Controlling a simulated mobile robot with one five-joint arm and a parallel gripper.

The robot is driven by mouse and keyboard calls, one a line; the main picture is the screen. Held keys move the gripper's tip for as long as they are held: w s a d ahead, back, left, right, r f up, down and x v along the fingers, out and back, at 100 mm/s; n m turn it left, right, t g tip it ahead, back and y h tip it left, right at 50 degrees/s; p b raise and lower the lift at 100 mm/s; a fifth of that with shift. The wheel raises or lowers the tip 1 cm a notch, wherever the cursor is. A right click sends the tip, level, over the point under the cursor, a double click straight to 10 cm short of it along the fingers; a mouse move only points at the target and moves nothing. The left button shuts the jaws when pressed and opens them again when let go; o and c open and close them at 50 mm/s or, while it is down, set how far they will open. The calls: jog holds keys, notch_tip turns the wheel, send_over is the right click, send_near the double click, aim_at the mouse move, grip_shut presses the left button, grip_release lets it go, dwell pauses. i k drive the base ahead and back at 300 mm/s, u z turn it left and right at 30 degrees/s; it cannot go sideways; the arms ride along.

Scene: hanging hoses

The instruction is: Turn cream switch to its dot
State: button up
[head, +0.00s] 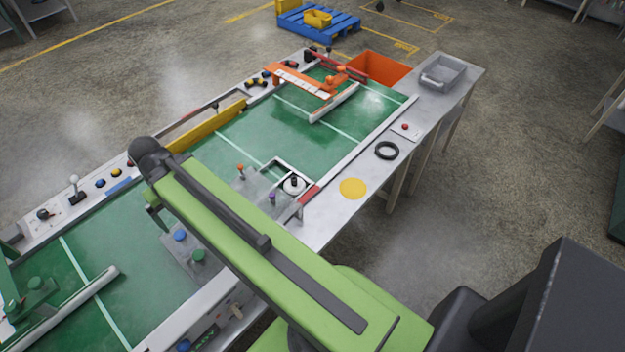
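A small cream or tan lever (236,311), which looks like the cream switch, sits on the near edge panel of the long table, low in the head view and just left of my arm. Its exact angle and any dot beside it are too small to make out. My green arm crosses the middle of the view and ends in a dark joint at upper left. The link beyond that joint drops behind the arm, over the green table top.
Blue and green knobs (189,246) sit on a grey plate beside my arm. A white-knobbed joystick (74,186) stands on the far panel. Floor right of the table is open.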

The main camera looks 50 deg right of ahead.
aim_at(233, 307)
jog(key=u, duration=0.45)
jog(key=k, duration=0.35)
jog(key=u, duration=0.05)
